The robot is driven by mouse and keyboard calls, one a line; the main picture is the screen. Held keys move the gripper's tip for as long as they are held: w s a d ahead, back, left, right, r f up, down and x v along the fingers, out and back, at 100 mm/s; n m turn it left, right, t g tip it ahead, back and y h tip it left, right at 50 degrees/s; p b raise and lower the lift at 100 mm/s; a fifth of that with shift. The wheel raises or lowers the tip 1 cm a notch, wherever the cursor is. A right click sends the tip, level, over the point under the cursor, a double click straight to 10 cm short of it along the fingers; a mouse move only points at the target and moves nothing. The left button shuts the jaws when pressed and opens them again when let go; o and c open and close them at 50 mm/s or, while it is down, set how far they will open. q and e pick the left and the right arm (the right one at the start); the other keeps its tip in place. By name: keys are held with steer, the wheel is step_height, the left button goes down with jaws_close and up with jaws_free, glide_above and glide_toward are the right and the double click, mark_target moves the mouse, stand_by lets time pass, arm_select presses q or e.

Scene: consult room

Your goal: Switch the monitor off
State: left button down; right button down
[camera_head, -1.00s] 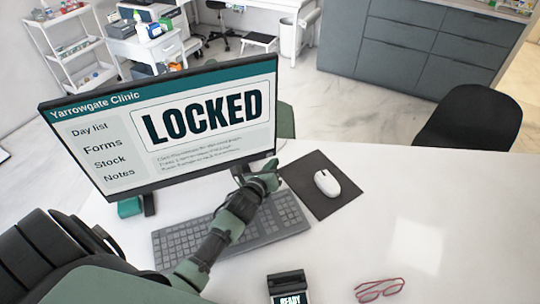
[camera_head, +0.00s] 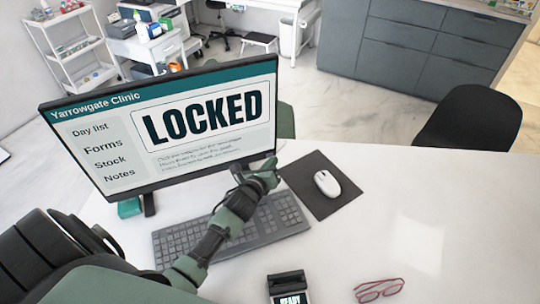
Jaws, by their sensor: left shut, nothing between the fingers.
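The monitor (camera_head: 110,145) stands on the white desk, its screen lit with "Yarrowgate Clinic" and a large "LOCKED" panel. My left arm reaches up from the lower left across the keyboard (camera_head: 178,240). My left gripper (camera_head: 270,170) is shut and empty, at the lower right corner of the monitor. It hides that corner, and I cannot tell whether it touches the bezel. No power button is visible to me. My right gripper is not in view.
A white mouse (camera_head: 327,183) lies on a dark mat (camera_head: 305,198) right of the keyboard. A small device reading "READY" (camera_head: 288,285) and red glasses (camera_head: 379,290) are at the front. The desk (camera_head: 440,215) is clear to the right. A black chair (camera_head: 468,120) stands behind it.

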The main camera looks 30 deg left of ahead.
arm_select(q)
steer(key=shift+w+a, duration=0.25)
steer(key=shift+a, duration=0.05)
stand_by(0.6)
stand_by(0.4)
steer(key=shift+s+d, duration=0.55)
steer(key=shift+d, duration=0.1)
steer(key=shift+s+d+p, duration=0.3)
steer(key=shift+s+d, duration=0.5)
steer(key=shift+d, duration=0.2)
steer(key=shift+s+d+p, duration=0.25)
steer(key=shift+s+d, duration=0.5)
steer(key=shift+d, duration=0.2)
